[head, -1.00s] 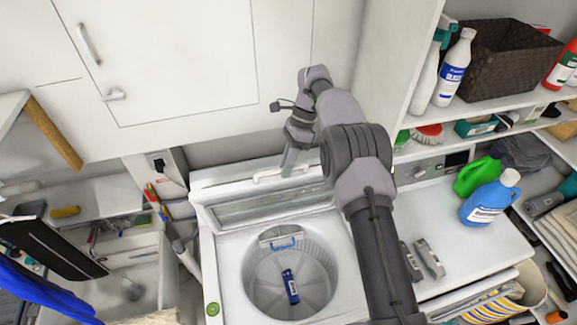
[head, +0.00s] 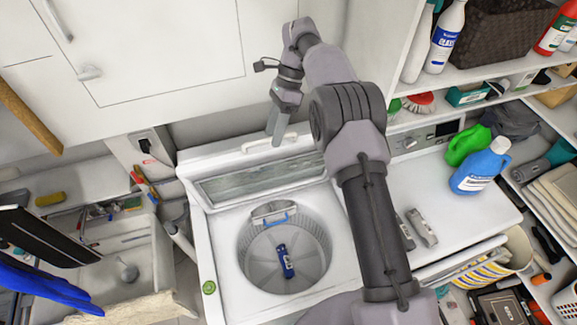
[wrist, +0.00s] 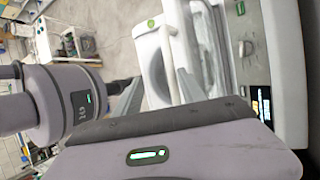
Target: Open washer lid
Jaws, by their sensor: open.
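The white top-loading washer (head: 222,262) stands in the middle of the head view with its drum exposed. Its lid (head: 262,182), with a long clear window, stands raised at the back of the opening. A white handle (head: 270,142) runs along the lid's top edge. My gripper (head: 277,138) is open and points down beside this handle; I cannot tell whether it touches it. A dark blue item (head: 285,262) lies in the drum. In the wrist view, the washer's white body (wrist: 152,62) shows beyond my fingers.
A blue bottle (head: 480,168) and a green bottle (head: 468,145) stand on the white surface to the right. Shelves with bottles and a basket (head: 497,32) are above right. White cabinet doors (head: 165,50) rise close behind my gripper. A sink (head: 130,262) is at left.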

